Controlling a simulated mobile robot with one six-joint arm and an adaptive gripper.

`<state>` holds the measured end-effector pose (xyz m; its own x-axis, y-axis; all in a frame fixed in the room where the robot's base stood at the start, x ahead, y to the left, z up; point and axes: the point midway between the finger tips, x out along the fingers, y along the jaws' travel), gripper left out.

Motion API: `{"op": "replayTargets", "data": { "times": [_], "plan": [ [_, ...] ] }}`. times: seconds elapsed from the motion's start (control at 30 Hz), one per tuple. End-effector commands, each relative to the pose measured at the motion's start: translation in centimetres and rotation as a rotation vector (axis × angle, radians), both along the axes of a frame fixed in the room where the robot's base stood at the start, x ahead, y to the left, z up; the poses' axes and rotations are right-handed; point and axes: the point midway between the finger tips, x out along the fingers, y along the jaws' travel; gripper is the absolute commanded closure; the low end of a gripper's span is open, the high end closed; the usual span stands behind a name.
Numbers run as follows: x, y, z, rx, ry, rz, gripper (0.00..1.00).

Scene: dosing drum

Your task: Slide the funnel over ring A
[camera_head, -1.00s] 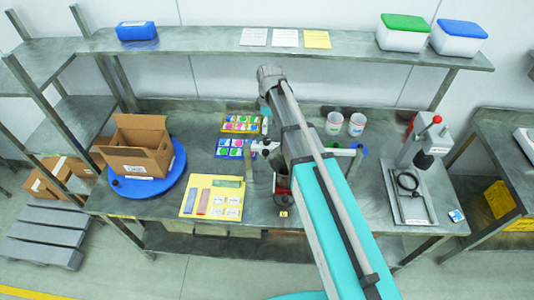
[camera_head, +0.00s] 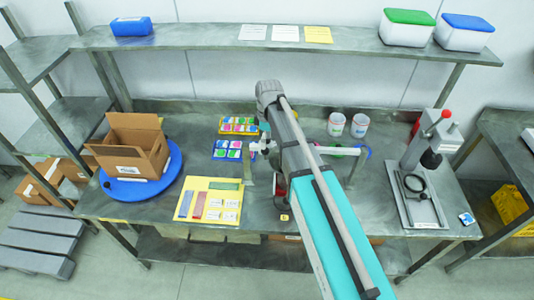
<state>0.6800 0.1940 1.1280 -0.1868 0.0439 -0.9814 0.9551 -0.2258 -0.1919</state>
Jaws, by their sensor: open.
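I cannot make out a funnel for certain. A dark ring (camera_head: 414,183) shows at the grey stand (camera_head: 432,215) on the right of the bench; I cannot read a letter on it. A small yellow tag (camera_head: 284,217) with an unreadable mark sits at the bench's front edge, beside my arm. A small red and dark thing shows partly behind my arm just above that tag. My arm runs from the bottom of the picture up over the bench and bends back down near the middle. My gripper is hidden behind the arm.
A cardboard box (camera_head: 130,148) stands on a blue round plate (camera_head: 172,176) at left. A yellow board (camera_head: 192,216) with flat pieces lies mid-left. Two white cups (camera_head: 336,124) stand behind my arm. A shelf (camera_head: 200,37) with tubs spans the back. The bench between board and box is narrow.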

Motion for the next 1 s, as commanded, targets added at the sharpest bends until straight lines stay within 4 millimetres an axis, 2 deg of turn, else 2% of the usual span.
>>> {"op": "replayTargets", "data": {
  "times": [0.03, 0.4, 0.97, 1.0],
  "plan": [
    [-0.1, 0.0, -0.8, 0.000, 0.000, 0.000, 0.22],
    [-0.6, 0.2, -3.2, 0.000, 0.000, 0.001, 0.22],
    [-0.8, 0.3, -3.8, 0.000, 0.000, 0.002, 0.22],
    [-0.8, 0.3, -3.8, 0.000, 0.000, 0.002, 0.25]
  ]
}}
